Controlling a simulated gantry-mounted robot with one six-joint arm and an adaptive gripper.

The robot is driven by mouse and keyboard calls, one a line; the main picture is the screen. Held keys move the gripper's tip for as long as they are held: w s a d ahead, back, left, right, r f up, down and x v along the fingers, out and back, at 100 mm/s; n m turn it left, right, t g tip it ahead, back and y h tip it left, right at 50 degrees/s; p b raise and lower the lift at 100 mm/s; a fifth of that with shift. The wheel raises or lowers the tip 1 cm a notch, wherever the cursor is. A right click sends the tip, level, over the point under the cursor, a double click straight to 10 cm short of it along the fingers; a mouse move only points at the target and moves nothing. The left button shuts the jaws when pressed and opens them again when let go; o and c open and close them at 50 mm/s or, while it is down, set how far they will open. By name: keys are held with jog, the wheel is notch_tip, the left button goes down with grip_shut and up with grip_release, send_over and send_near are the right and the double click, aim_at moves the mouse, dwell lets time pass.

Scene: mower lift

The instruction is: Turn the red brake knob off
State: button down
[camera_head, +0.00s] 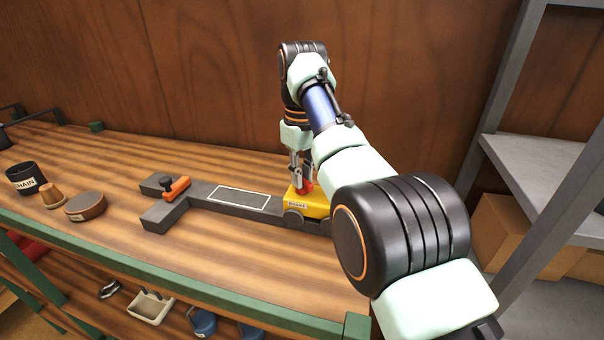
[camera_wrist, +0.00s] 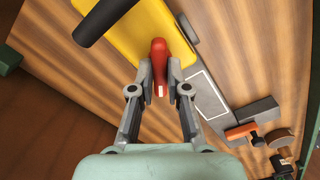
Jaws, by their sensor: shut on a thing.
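The red brake knob (camera_wrist: 158,62) sits on top of a yellow housing (camera_wrist: 128,32) in the wrist view. In the head view the knob (camera_head: 305,187) is a small red part on the yellow brake box (camera_head: 314,206), mostly covered by my gripper. My gripper (camera_wrist: 160,82) is shut on the red knob, with one finger on each side of it. In the head view my gripper (camera_head: 301,180) reaches down onto the knob from above. A white mark shows at the knob's near end in the wrist view.
The grey lift frame (camera_head: 205,196) with an orange-handled clamp (camera_head: 176,189) runs left along the wooden bench (camera_head: 120,160). A black chain cup (camera_head: 26,178), a brown cone (camera_head: 52,197) and a round tin (camera_head: 86,206) stand at the left. Grey shelving (camera_head: 545,165) stands at the right.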

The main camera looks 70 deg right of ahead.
jog(key=n, duration=1.2)
jog(key=shift+n, duration=1.8)
jog(key=c, duration=1.2)
grip_release()
jog(key=shift+o, duration=0.3)
